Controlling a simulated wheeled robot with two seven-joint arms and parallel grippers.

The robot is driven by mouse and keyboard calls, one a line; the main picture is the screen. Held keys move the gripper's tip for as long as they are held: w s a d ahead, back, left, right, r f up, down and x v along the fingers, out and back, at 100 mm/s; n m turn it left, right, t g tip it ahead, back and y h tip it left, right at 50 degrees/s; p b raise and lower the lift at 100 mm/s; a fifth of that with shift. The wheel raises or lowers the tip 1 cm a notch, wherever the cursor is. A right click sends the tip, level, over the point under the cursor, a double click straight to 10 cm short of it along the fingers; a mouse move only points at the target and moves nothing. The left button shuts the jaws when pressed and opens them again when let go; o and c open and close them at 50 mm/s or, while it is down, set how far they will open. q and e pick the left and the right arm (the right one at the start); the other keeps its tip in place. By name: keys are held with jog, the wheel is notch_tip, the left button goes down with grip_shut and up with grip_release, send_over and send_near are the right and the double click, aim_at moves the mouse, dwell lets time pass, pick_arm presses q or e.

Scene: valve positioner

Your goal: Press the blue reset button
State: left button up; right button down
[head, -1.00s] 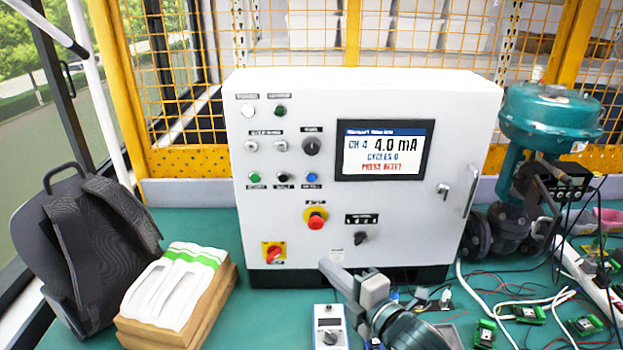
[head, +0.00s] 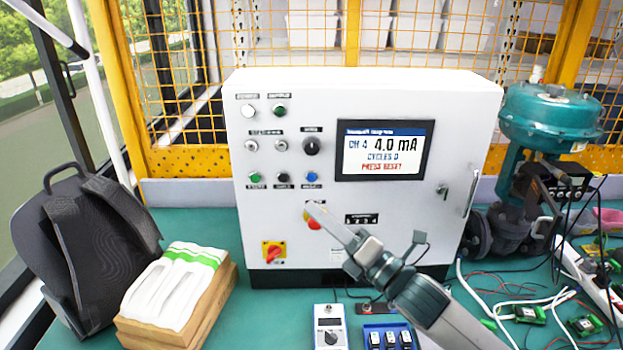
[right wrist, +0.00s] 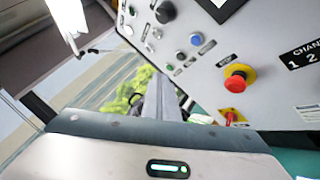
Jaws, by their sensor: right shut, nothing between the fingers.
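The blue reset button (head: 312,178) is the right one of the lower row of three buttons on the white control cabinet (head: 400,230). It also shows in the right wrist view (right wrist: 195,39), to the right of the finger ends. My right gripper (head: 312,208) is shut and empty. In the head view its tip lies just below the blue button and covers part of the red emergency stop (head: 314,225). I cannot tell how far the tip is from the panel. The display (head: 384,150) reads 4.0 mA, CYCLES 0 and PRESS RESET. My left gripper is not in view.
A black button (head: 283,178) and a green button (head: 254,178) sit left of the blue one. A red-yellow rotary switch (head: 273,252) is lower left. A backpack (head: 85,250) stands left, a teal valve actuator (head: 545,120) right. A meter (head: 330,328) lies in front.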

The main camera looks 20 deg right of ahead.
jog(key=shift+w, duration=0.1)
jog(key=shift+w+d+b, duration=0.25)
jog(key=shift+w+d, duration=0.15)
jog(key=shift+w, duration=0.95)
jog(key=shift+w+d+b, duration=0.3)
jog(key=shift+w+d, duration=0.1)
jog(key=shift+w, duration=1)
jog(key=shift+w+d+b, duration=0.25)
jog(key=shift+w+d, duration=0.15)
jog(key=shift+w, duration=0.95)
jog(key=shift+w+d, duration=0.25)
jog(key=shift+w, duration=0.5)
jog(key=shift+s+a, duration=0.1)
jog(key=shift+s, duration=0.1)
jog(key=shift+s+a, duration=0.15)
jog(key=shift+s, duration=0.4)
jog(key=shift+s+p, duration=0.15)
jog(key=shift+p, duration=0.15)
jog(key=shift+s+a+p, duration=0.15)
jog(key=shift+s+a, duration=0.1)
jog(key=shift+s, duration=0.5)
jog(key=shift+s+a+p, duration=0.2)
jog(key=shift+s, duration=0.55)
jog(key=shift+s+a+p, duration=0.15)
jog(key=shift+s+a, duration=0.1)
jog(key=shift+s, duration=0.5)
